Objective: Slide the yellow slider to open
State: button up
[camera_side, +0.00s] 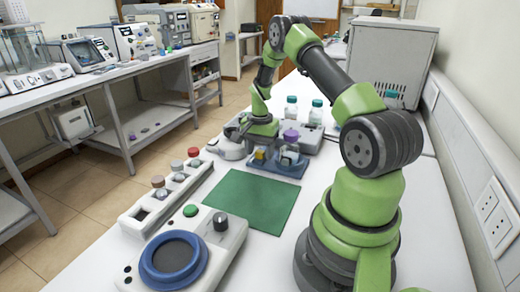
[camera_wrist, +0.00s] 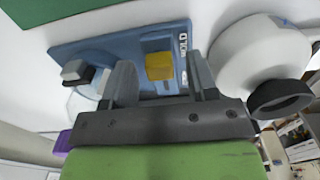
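The yellow slider (camera_wrist: 160,66) sits on a blue base (camera_wrist: 100,47) with white lettering beside it. My gripper (camera_wrist: 161,74) is open, one grey finger on each side of the slider. In the wrist view a gap shows between the slider and each finger; I cannot tell whether either touches it. In the side view the slider (camera_side: 260,153) shows small below my gripper (camera_side: 254,146), and the blue base (camera_side: 292,170) reaches to the right.
A purple-capped bottle (camera_side: 290,143) stands on the base, close to my gripper. A white round device (camera_wrist: 250,50) with a black knob (camera_wrist: 281,97) is close to the right finger. The green mat (camera_side: 250,200) is bare. Several capped bottles stand behind.

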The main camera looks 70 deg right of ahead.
grip_shut()
jog(key=shift+d, duration=2.7)
jog(key=shift+o, duration=0.2)
grip_release()
jog(key=shift+r, duration=0.1)
notch_tip(320, 180, up, 10)
